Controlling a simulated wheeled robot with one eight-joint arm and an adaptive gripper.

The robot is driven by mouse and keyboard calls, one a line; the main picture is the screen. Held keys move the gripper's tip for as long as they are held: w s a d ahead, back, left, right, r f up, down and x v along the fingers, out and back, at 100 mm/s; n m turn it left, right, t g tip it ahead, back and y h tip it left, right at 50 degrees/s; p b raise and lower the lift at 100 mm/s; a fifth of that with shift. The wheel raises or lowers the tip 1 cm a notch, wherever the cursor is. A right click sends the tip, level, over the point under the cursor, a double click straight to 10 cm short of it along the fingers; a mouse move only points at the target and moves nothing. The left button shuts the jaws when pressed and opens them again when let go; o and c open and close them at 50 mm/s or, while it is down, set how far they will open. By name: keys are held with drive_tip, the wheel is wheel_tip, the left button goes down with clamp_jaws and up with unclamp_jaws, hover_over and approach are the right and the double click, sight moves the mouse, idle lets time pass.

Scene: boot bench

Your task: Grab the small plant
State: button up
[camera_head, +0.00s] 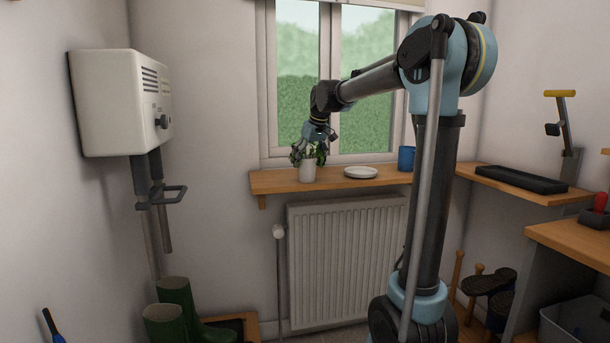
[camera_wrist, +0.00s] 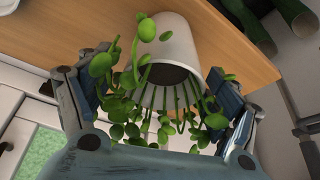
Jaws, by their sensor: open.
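The small plant (camera_head: 307,166) stands in a white pot on the wooden window shelf, near the shelf's left end. In the wrist view the plant's white pot (camera_wrist: 174,50) and green trailing leaves (camera_wrist: 150,125) fill the middle. My gripper (camera_head: 309,148) is at the plant, over its leaves, with the arm reaching across from the right. In the wrist view my gripper (camera_wrist: 160,98) is open, one finger on each side of the foliage, below the pot in the picture. Whether the fingers touch the leaves I cannot tell.
A white plate (camera_head: 360,172) and a blue mug (camera_head: 406,158) stand on the shelf (camera_head: 275,183) right of the plant. The window is close behind. A radiator (camera_head: 345,258) is below. A white wall unit (camera_head: 119,103) hangs at left; green boots (camera_head: 174,310) stand beneath it.

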sight(304, 168)
drive_tip(key=shift+x, duration=2.2)
drive_tip(key=shift+a+r, duration=0.1)
drive_tip(key=shift+a, duration=0.05)
drive_tip(key=c, duration=1.5)
